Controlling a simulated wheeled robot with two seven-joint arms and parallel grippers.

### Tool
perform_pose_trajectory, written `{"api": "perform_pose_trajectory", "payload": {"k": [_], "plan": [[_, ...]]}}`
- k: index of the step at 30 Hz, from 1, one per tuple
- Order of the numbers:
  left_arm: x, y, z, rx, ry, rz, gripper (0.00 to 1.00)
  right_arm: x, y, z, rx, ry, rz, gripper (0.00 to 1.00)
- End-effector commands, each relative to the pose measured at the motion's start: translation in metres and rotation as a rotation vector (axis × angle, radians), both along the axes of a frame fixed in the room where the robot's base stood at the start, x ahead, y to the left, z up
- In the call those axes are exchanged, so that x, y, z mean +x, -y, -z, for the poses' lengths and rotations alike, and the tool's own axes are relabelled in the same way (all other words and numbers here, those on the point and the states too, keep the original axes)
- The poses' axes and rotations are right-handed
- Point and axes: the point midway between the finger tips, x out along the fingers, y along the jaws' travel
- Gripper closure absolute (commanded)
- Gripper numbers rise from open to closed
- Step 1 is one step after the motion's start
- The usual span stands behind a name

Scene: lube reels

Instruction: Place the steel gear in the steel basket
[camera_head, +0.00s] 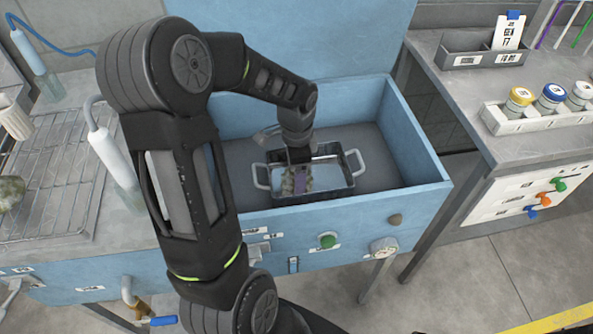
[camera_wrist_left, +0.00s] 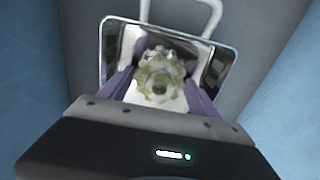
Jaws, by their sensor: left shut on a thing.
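The steel basket (camera_head: 350,168) is a shiny rectangular tray with light looped handles, standing inside the blue open-topped box. My left arm reaches down over it. My left gripper (camera_head: 301,180) is shut on the gear (camera_head: 287,183), which looks mottled grey-green. In the left wrist view the toothed gear (camera_wrist_left: 158,72) sits between the purple fingers of my left gripper (camera_wrist_left: 162,88), with the basket (camera_wrist_left: 228,62) behind it. The gear is within the basket's outline; I cannot tell whether it touches the floor. The gripper hides part of it. My right gripper is not in view.
The blue box wall (camera_head: 412,135) surrounds the basket, with clear floor to its right. A wire rack (camera_head: 60,170) is at left. A white holder (camera_head: 540,122) with several capped jars and a grey tray (camera_head: 470,58) stand on the right counter.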

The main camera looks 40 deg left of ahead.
Motion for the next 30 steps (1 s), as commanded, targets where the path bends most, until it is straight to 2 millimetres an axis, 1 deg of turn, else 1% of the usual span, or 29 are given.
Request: {"api": "perform_pose_trajectory", "payload": {"k": [4, 5, 6, 12, 19, 23, 26, 30], "plan": [[0.001, 0.0, 0.003, 0.001, 0.002, 0.001, 1.0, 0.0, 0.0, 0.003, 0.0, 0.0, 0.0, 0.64], [0.0, 0.0, 0.003, 0.0, 0.0, 0.0, 0.26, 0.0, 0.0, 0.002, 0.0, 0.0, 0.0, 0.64], [0.0, 0.0, 0.002, 0.0, 0.0, 0.001, 0.23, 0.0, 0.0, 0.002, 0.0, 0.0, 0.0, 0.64], [0.0, 0.0, 0.002, 0.0, 0.0, 0.0, 0.07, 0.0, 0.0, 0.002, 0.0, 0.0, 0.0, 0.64], [0.0, 0.0, 0.002, 0.0, 0.0, 0.001, 0.06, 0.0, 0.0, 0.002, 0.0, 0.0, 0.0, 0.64], [0.0, 0.0, -0.003, 0.001, 0.001, 0.0, 0.06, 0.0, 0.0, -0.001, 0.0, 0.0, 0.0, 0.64], [0.001, -0.001, -0.011, 0.002, 0.004, 0.0, 0.06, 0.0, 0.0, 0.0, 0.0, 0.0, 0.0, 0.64], [0.001, -0.001, -0.033, 0.002, 0.005, 0.001, 0.06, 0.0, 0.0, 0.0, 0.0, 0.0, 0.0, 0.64]]}}
